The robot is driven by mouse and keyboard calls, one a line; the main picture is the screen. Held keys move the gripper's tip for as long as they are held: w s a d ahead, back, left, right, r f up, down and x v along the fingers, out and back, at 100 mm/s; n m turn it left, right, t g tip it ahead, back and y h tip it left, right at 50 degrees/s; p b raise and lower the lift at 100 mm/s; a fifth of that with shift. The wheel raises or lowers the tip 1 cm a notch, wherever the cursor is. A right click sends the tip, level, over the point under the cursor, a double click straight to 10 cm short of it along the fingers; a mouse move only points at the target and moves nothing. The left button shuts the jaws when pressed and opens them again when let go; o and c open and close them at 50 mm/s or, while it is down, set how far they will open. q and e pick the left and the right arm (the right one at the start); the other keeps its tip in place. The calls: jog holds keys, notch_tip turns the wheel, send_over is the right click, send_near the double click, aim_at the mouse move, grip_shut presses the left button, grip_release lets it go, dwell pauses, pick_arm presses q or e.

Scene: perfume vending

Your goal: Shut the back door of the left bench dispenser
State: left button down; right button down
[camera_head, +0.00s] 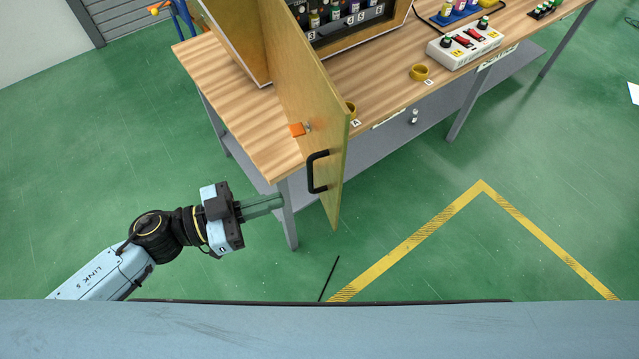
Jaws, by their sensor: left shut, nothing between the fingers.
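The left dispenser (258,40) stands on the wooden bench (240,130), with bottles showing in its open inside. Its wooden door (306,100) stands wide open and sticks out past the bench's front edge. The door has a black handle (312,172) near its free end. An orange piece (298,129) shows beside the door face. My left gripper (282,202) is shut and empty, near the bench's front left leg. In the picture it lies left of the handle, apart from it. My right gripper is not in view.
Yellow rings (419,72) and a white button box (465,43) are on the bench to the right. A grey lower shelf (400,135) and bench legs stand below. The green floor in front is open, with yellow tape (420,235) marked on it.

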aim_at(336, 183)
pick_arm(q)
jog(key=x, duration=0.9)
jog(key=shift+d, duration=0.2)
